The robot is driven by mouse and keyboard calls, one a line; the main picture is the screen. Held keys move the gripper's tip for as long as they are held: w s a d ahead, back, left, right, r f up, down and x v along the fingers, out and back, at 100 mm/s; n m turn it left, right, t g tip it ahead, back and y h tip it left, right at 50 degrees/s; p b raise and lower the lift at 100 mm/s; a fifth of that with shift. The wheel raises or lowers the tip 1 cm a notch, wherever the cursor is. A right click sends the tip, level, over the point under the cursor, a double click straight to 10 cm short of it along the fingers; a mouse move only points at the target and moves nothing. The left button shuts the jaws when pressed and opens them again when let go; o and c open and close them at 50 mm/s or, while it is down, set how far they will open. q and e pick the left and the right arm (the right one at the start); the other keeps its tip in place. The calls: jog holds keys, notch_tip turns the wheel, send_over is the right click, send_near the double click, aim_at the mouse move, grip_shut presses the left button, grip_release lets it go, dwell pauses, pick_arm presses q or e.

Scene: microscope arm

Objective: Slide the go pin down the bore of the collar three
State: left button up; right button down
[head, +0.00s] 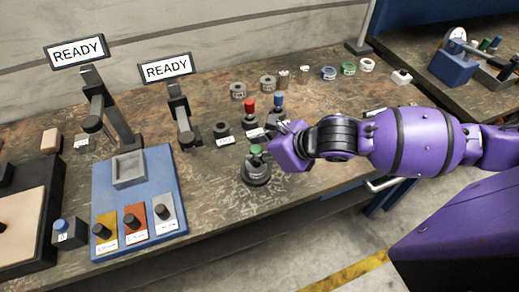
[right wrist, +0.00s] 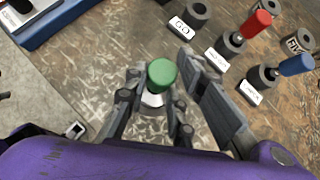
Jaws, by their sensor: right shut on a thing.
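The go pin's green knob (head: 256,149) shows at the front of the bench in the head view. In the right wrist view the green knob (right wrist: 162,73) stands between the fingers, with a bright metal part below it. My right gripper (right wrist: 152,104) is shut on the go pin. Directly below the knob in the head view is a dark round base (head: 257,174). The pin's tip is hidden, and I cannot tell whether it is inside a bore. No readable mark identifies collar three. My left gripper is out of view.
An empty holder labelled GO (right wrist: 190,17) stands near a red-knobbed pin (head: 249,105) and a blue-knobbed pin (head: 278,101). Several ring-shaped collars (head: 238,91) line the back. A blue tray (head: 175,192) with coloured blocks and two READY signs (head: 77,53) are at left.

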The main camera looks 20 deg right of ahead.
jog(key=shift+f, duration=0.4)
jog(key=c, duration=1.4)
grip_release()
jog(key=v, duration=1.2)
jog(key=shift+f, duration=0.1)
